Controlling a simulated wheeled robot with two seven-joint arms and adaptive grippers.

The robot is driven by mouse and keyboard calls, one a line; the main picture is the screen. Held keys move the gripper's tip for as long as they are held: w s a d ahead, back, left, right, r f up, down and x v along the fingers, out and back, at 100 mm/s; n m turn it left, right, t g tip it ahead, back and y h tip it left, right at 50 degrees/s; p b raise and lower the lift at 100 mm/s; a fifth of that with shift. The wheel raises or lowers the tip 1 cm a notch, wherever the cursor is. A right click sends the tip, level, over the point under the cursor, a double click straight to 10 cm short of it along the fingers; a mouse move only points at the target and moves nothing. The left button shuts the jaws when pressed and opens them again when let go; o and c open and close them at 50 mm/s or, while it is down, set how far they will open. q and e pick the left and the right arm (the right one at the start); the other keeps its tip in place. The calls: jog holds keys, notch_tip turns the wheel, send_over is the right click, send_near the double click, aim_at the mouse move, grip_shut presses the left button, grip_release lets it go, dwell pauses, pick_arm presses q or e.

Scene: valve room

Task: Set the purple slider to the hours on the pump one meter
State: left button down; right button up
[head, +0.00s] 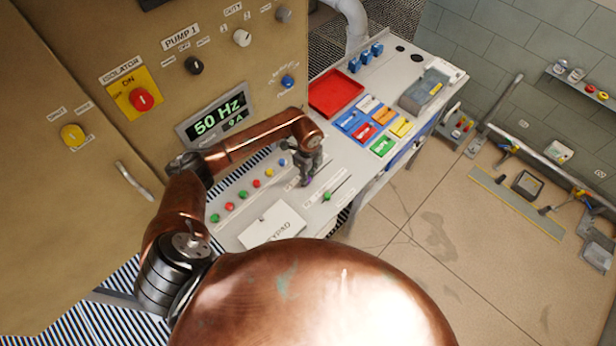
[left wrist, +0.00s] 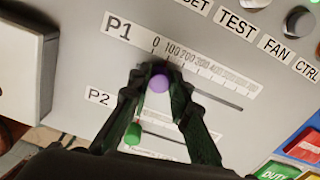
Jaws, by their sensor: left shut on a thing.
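The purple slider (left wrist: 160,83) sits in the P1 slot, near the low end of its printed scale (left wrist: 205,67), which starts at 0. The fingers hide part of the slot, so I cannot read its exact value. My left gripper (left wrist: 158,90) is shut on the purple slider, one dark finger on each side. In the head view my left gripper (head: 308,178) is down on the sloped panel, mostly covering the knob. The pump one meter (head: 219,117) shows 50 Hz and 9 A; I see no hours figure on it. My right gripper is not in view.
The green P2 slider (left wrist: 133,134) is close beside my fingers. A row of coloured buttons (head: 256,184) and a keypad cover (head: 272,226) share the panel. A red tray (head: 336,93) and coloured blocks (head: 382,116) lie beyond. The tan cabinet (head: 60,200) stands left.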

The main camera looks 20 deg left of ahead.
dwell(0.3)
pick_arm(q)
jog(key=shift+w+d+b, duration=0.2)
jog(key=shift+w+b, duration=0.15)
jog(key=shift+w, duration=0.2)
jog(key=shift+w+d+b, duration=0.15)
jog(key=shift+w+b, duration=0.15)
jog(key=shift+w, duration=0.25)
jog(key=shift+s, duration=0.1)
jog(key=c, duration=1.8)
grip_release()
jog(key=shift+o, duration=0.2)
notch_tip(320, 180, up, 8)
jog(key=shift+r, duration=0.25)
jog(key=shift+d+r, duration=0.1)
jog(key=shift+r, duration=0.05)
